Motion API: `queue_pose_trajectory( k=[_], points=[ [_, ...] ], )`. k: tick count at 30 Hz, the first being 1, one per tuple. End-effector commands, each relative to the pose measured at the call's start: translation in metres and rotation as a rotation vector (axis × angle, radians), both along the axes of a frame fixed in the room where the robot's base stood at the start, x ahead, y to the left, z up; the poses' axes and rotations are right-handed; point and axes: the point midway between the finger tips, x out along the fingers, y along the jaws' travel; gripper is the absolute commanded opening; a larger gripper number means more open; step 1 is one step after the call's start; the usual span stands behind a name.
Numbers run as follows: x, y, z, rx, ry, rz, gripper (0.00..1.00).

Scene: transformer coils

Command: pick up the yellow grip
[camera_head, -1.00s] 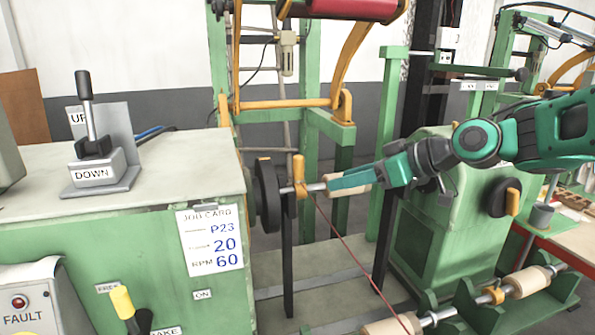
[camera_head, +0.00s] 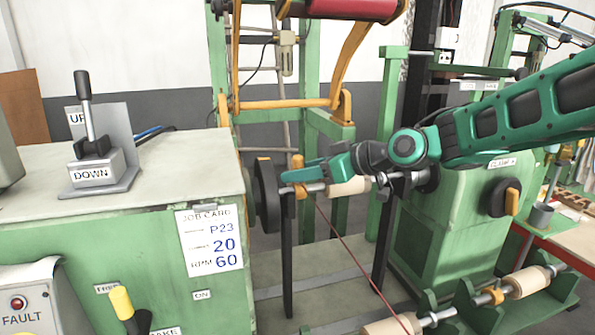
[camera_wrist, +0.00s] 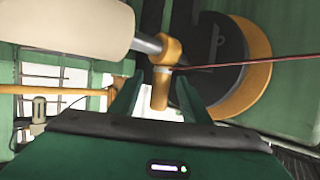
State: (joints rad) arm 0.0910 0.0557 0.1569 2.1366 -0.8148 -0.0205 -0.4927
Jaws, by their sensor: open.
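A yellow-orange grip (camera_head: 299,167) sits on the metal shaft beside the dark wheel. In the wrist view the grip (camera_wrist: 160,90) is a collar around the shaft with a stubby handle. My gripper (camera_head: 286,176) reaches in from the right at shaft height, its fingers overlapping the grip in the head view. In the wrist view my gripper (camera_wrist: 156,93) is open, with one finger on either side of the handle. I cannot tell whether either finger touches it. Part of the grip is hidden behind my fingers in the head view.
A pale wooden roller (camera_head: 349,186) is on the same shaft, right beside my fingers. A red wire (camera_head: 345,245) runs down from the shaft. A dark wheel (camera_head: 266,195) stands just left. A yellow-knobbed lever (camera_head: 121,300) and another shaft with an orange clamp (camera_head: 494,296) are lower down.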

Motion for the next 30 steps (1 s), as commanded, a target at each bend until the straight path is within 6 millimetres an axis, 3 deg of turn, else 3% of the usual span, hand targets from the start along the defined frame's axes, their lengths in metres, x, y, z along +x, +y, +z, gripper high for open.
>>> queue_pose_trajectory(
  k=[11, 17, 26, 30],
  points=[
    [0.006, 0.010, -0.005, 0.000, 0.000, -0.001, 0.43],
    [0.006, 0.009, -0.005, 0.000, 0.000, -0.001, 0.00],
    [0.006, 0.010, -0.003, -0.001, -0.001, -0.001, 0.00],
    [0.006, 0.010, 0.010, 0.000, -0.004, 0.000, 0.00]
  ],
)
